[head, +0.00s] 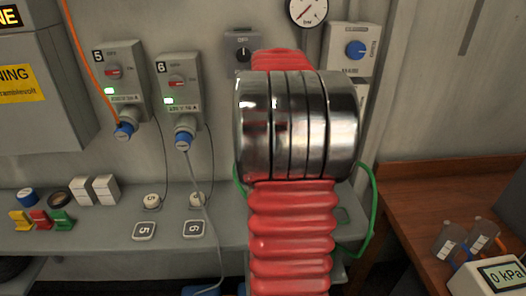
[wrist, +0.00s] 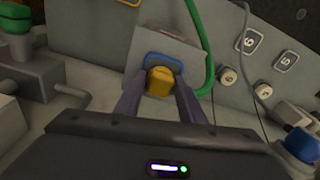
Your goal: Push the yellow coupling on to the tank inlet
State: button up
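In the wrist view, my gripper (wrist: 161,90) has its two dark fingers on either side of the yellow coupling (wrist: 160,80). The fingertips appear closed on its sides. Just beyond the coupling is a blue rounded outline (wrist: 163,57) on a tilted grey plate (wrist: 187,50); whether the coupling touches it I cannot tell. I cannot make out the tank inlet for certain in either view. In the head view, my red ribbed arm and its metal drum hide the gripper and coupling.
A green hose (wrist: 209,50) curves close to the right finger; it also shows in the head view (head: 372,205). Sockets 5 (head: 120,85) and 6 (head: 180,85) have blue plugs and cables. Small coloured blocks (head: 40,219) lie left on the grey shelf (head: 100,238). A kPa display (head: 497,277) stands right.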

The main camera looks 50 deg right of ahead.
jog(key=o, duration=0.4)
jog(key=r, duration=0.4)
jog(key=s+r, duration=0.1)
jog(key=r, duration=0.4)
jog(key=a+r, duration=0.1)
jog(key=r, duration=0.3)
jog(key=shift+s+r, duration=0.2)
jog(key=shift+r, duration=0.1)
